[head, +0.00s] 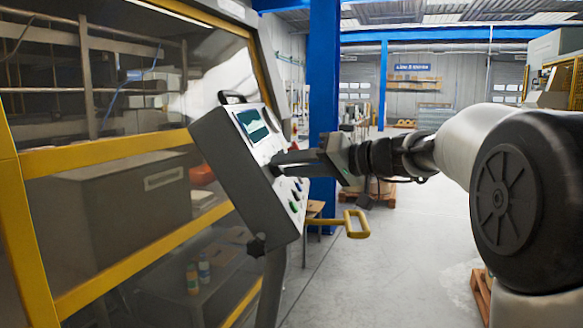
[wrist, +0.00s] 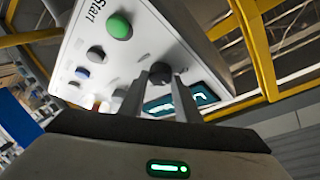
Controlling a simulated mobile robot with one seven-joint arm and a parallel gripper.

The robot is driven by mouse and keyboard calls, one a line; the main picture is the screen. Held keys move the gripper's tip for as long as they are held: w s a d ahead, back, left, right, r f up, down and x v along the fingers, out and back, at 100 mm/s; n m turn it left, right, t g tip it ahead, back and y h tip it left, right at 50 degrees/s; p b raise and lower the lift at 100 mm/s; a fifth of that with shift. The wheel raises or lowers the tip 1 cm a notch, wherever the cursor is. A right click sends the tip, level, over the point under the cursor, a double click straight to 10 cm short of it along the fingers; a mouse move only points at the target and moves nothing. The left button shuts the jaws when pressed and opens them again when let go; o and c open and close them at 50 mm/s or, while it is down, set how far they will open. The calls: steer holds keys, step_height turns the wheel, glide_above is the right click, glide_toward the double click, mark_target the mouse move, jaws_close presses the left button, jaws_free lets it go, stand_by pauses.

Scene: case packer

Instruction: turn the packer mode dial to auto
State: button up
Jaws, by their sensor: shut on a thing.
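The control panel (head: 235,160) is a grey tilted box with a white face, mounted at the packer's front. My gripper (head: 277,168) reaches it from the right, with its fingertips at the panel face below the screen. In the wrist view, my gripper (wrist: 158,90) has one finger on each side of a black dial (wrist: 160,71) and is shut on it. No label or pointer on this dial can be read, so its setting cannot be told. In the head view my fingers hide the dial.
A lit screen (head: 253,124) is beside the dial. A green Start button (wrist: 119,26), another black knob (wrist: 96,53) and a blue button (wrist: 83,72) are close by. A yellow handle (head: 356,224) sticks out below my gripper. Open floor lies to the right.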

steer(key=m+p, duration=0.1)
steer(key=m+h+p, duration=0.1)
steer(key=m, duration=0.1)
steer(key=shift+s+a+r+h, duration=0.1)
steer(key=shift+a+r+h, duration=0.05)
steer(key=shift+r+h, duration=0.2)
steer(key=m+h+p, duration=0.1)
steer(key=p, duration=0.1)
steer(key=m+h+p, duration=0.1)
steer(key=m+p, duration=0.1)
steer(key=p, duration=0.1)
steer(key=shift+a+r+m, duration=0.1)
steer(key=shift+r+m, duration=0.2)
steer(key=shift+r, duration=0.1)
steer(key=m+h+p, duration=0.1)
steer(key=m+p, duration=0.1)
steer(key=p, duration=0.3)
steer(key=shift+m+g, duration=0.3)
steer(key=m+p, duration=0.1)
steer(key=p, duration=0.2)
steer(key=shift+a+f+h, duration=0.1)
steer(key=shift+f+h, duration=0.05)
steer(key=shift+h, duration=0.2)
steer(key=shift+f+m+g, duration=0.1)
steer(key=shift+m+g, duration=0.2)
steer(key=o, duration=1)
steer(key=shift+o, duration=0.2)
